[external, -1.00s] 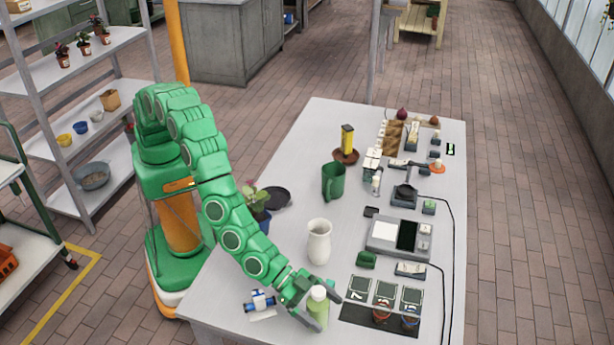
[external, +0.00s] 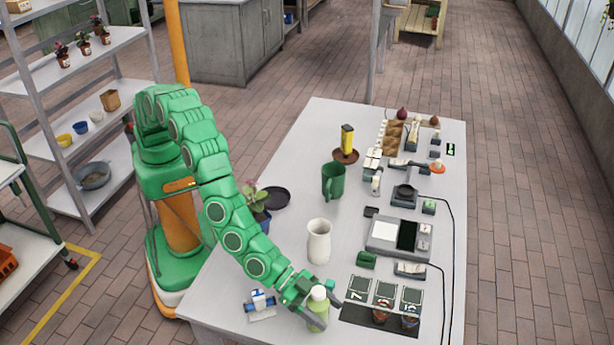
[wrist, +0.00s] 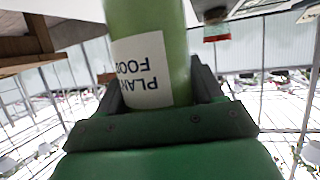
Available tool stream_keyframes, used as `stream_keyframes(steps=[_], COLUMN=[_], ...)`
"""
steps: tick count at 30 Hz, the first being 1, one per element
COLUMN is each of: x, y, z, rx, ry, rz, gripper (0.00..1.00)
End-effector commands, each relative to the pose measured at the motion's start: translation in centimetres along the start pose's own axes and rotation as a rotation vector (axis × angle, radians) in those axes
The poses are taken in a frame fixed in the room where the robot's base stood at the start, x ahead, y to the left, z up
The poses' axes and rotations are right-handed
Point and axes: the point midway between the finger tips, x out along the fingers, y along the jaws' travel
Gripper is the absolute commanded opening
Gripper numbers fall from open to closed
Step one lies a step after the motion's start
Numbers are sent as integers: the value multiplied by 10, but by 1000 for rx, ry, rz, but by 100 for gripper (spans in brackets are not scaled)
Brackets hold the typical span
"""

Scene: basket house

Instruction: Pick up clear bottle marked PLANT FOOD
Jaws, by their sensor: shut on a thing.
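The bottle marked PLANT FOOD (external: 317,312) is light green with a white cap and stands upright near the front of the table. My gripper (external: 320,306) is shut on it, with a finger on either side of its body. In the wrist view the bottle (wrist: 178,40) fills the space between the fingers, and its white label reads PLANT FOOD upside down. I cannot tell whether its base touches the table.
A white vase (external: 319,242) stands just behind the gripper, and a green mug (external: 333,182) is farther back. A small blue and white item (external: 260,302) lies to the left. A dark mat (external: 365,322) with small pots and cards is close on the right.

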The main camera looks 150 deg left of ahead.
Motion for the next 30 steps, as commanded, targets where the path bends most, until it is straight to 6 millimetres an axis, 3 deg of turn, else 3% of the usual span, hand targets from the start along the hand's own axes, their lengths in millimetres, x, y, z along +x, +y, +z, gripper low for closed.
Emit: stream_keyframes(steps=[5, 11, 30], x=[-3, -14, -91], y=[0, 0, -18], z=[-7, -34, -68], rx=[-1, -3, -1], ry=[1, 5, 2], rz=[0, 0, 1], gripper=[24, 24, 24])
